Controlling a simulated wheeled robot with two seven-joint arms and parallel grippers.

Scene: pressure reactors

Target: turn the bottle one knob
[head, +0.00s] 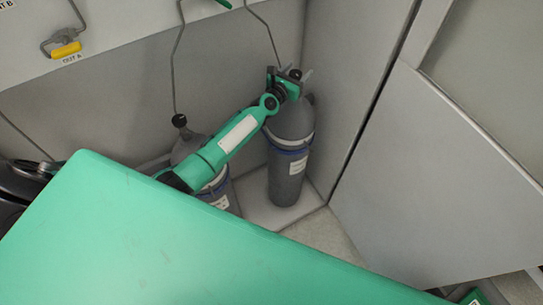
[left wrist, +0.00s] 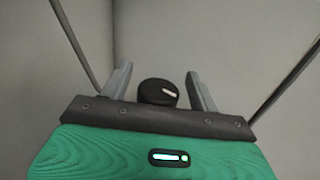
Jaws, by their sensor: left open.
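My left gripper (head: 294,79) is open at the top of the right-hand grey gas bottle (head: 287,182). In the left wrist view, a round black knob with a white mark (left wrist: 157,92) sits between the two grey fingers of the left gripper (left wrist: 160,72), with visible gaps on both sides. The dark top of this knob (head: 295,73) also shows at the gripper in the head view. A second grey bottle (head: 187,147) with a black knob (head: 180,120) stands to the left, partly behind my arm. The bottle labels are too small to read. My right gripper is out of view.
Thin pipes run up the wall from the bottles. A yellow-handled valve marked OUT A (head: 66,50) is on the panel at upper left. A grey side wall (head: 348,80) stands close right of the bottle. Bare floor (head: 325,236) shows in front.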

